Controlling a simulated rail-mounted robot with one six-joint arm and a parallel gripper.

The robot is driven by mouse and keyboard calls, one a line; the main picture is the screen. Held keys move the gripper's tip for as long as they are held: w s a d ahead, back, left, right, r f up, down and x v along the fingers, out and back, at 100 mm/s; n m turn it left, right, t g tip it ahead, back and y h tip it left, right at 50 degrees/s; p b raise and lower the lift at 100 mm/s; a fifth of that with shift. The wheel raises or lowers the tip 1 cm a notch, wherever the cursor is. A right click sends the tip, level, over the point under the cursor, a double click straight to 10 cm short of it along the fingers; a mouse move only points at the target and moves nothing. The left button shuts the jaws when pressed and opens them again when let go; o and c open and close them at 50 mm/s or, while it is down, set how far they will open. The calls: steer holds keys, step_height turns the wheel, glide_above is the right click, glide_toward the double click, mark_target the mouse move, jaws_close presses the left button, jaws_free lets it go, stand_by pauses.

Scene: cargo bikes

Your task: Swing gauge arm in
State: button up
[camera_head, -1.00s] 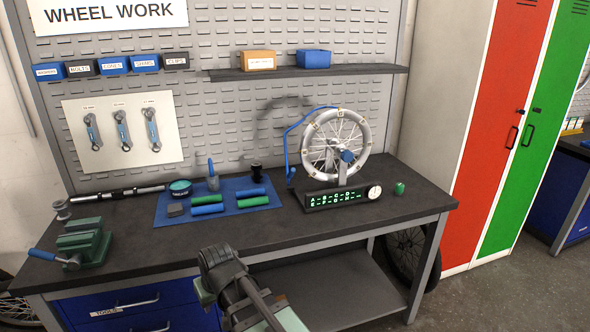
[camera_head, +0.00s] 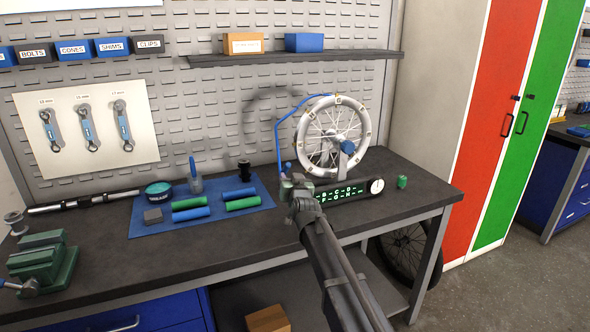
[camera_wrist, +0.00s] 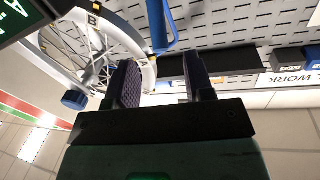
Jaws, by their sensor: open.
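The blue gauge arm (camera_head: 278,140) is a thin bent tube. It rises at the left of the spoked wheel (camera_head: 304,128) and its top reaches over toward the rim. A blue piece at its foot (camera_head: 288,168) is just above my gripper (camera_head: 295,183), which hides part of the base. In the wrist view the blue gauge arm (camera_wrist: 157,22) comes down from the top edge, ahead of my gripper (camera_wrist: 163,78). My two dark fingers are apart with nothing between them. The wheel rim (camera_wrist: 122,42) with letter tags is at the left there.
A display box (camera_head: 345,194) with green letters and a dial stands in front of the wheel, right of my gripper. A small green object (camera_head: 402,181) is farther right. Grips and a grease tub lie on a blue mat (camera_head: 150,218). A shelf (camera_head: 290,60) hangs above.

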mark_target(287, 170)
steer(key=x, duration=0.8)
steer(key=shift+w, duration=0.4)
steer(key=shift+s+f, duration=0.1)
jaws_close()
